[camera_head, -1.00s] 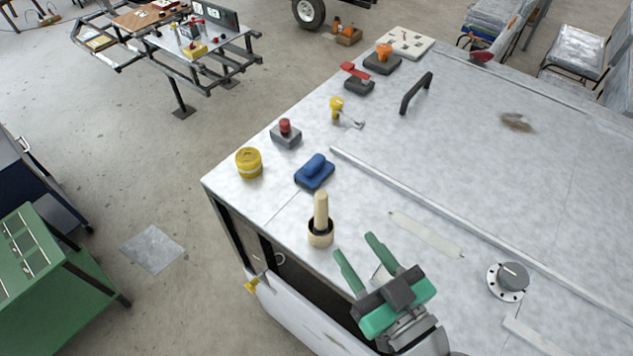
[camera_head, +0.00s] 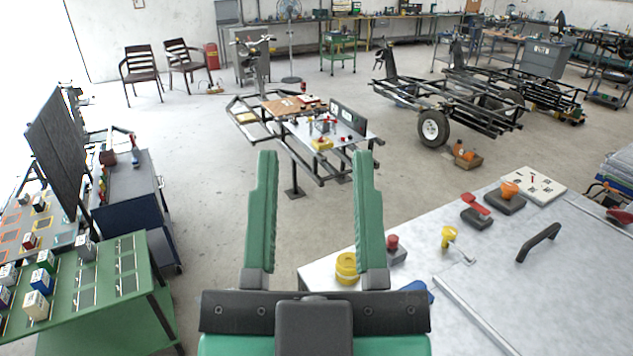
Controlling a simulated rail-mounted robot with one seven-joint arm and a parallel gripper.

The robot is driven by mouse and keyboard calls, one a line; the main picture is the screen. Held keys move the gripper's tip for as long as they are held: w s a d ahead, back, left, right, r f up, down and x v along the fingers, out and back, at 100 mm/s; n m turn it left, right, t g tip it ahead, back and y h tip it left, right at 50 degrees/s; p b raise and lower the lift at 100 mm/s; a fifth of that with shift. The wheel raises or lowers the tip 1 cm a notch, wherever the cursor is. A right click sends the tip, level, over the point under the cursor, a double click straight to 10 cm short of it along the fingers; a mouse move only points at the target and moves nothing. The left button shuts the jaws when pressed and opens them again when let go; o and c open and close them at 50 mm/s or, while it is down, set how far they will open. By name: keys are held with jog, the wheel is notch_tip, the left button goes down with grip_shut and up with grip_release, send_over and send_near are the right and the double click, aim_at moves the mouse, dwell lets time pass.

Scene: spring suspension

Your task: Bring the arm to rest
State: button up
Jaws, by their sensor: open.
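My gripper (camera_head: 315,160) is in the lower middle of the head view, close to the camera. The rest of my arm is out of view below the picture.
The bench carries a yellow round piece (camera_head: 346,268), a red button (camera_head: 393,243), a blue piece (camera_head: 417,291), and a black handle (camera_head: 538,246). A green table (camera_head: 100,300) with small boxes stands at left. Open floor (camera_head: 215,220) lies between them.

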notch_tip(320, 180, up, 12)
jog(key=p, duration=1.1)
jog(key=shift+f, duration=0.1)
